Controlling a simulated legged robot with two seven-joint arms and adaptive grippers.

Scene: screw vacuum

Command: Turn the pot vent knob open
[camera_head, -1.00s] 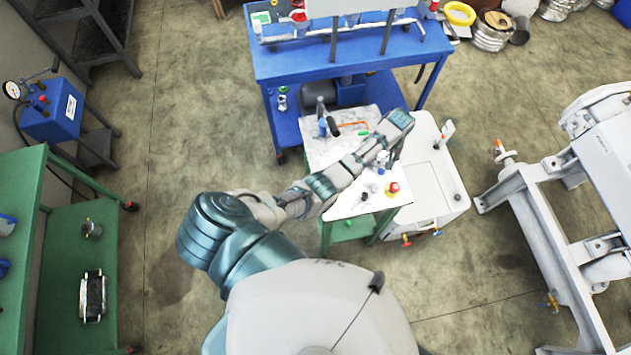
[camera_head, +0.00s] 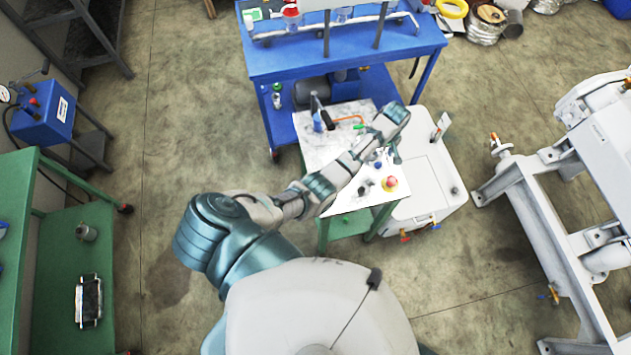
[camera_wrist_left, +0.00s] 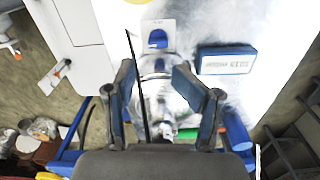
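My left gripper (camera_head: 393,155) is over the far right part of the small white-topped table, its jaws small in the head view. In the left wrist view the gripper (camera_wrist_left: 165,88) is open, with its two fingers apart. A shiny, metallic or clear pot-like thing (camera_wrist_left: 157,97) lies between and below the fingers; I cannot tell whether they touch it. A blue knob (camera_wrist_left: 158,38) on a white plate is just beyond the fingertips. It seems to be the blue spot (camera_head: 378,165) in the head view. I cannot make out which part is the vent knob. My right gripper is not in view.
A blue block (camera_wrist_left: 226,59) lies right of the pot in the wrist view. A white machine (camera_head: 430,180) stands right of the table, a blue workbench (camera_head: 345,62) behind.

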